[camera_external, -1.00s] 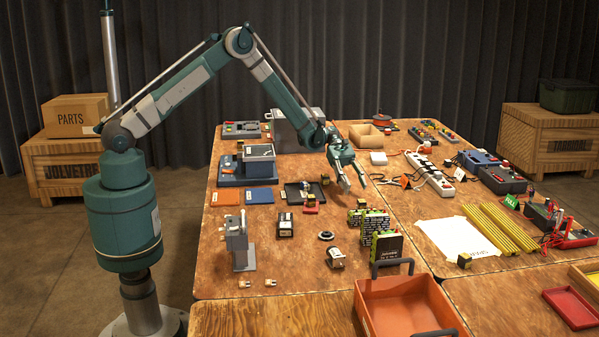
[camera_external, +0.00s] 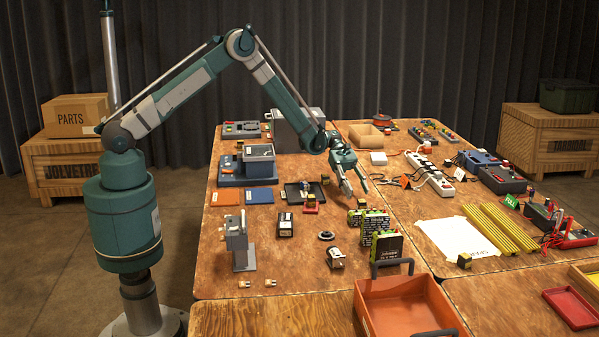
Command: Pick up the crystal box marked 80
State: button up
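I cannot read a mark 80 on any box, so I cannot tell which one is the crystal box. Small box-like parts near my gripper include a dark box with a pale top (camera_external: 286,224), a small dark and yellow block (camera_external: 325,180) by the black tray, and a silvery cylinder-like part (camera_external: 336,258). Black and green blocks with printed faces (camera_external: 386,246) stand to the right. My gripper (camera_external: 358,193) points down above the middle of the table, its two fingers apart with nothing between them. It is above and behind the black and green blocks.
An orange bin (camera_external: 400,300) with dark handles stands at the front. A grey upright fixture (camera_external: 240,245) is at the left. Yellow striped bars (camera_external: 500,228) and a white sheet (camera_external: 455,240) lie at the right.

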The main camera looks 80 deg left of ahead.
aim_at(362, 205)
jog(key=shift+d, duration=0.1)
jog(key=x, duration=0.3)
jog(key=shift+s+d+f+b, duration=0.1)
jog(key=shift+f+b, duration=0.15)
jog(key=shift+b, duration=0.1)
jog(key=shift+x, duration=0.85)
jog(key=c, duration=0.9)
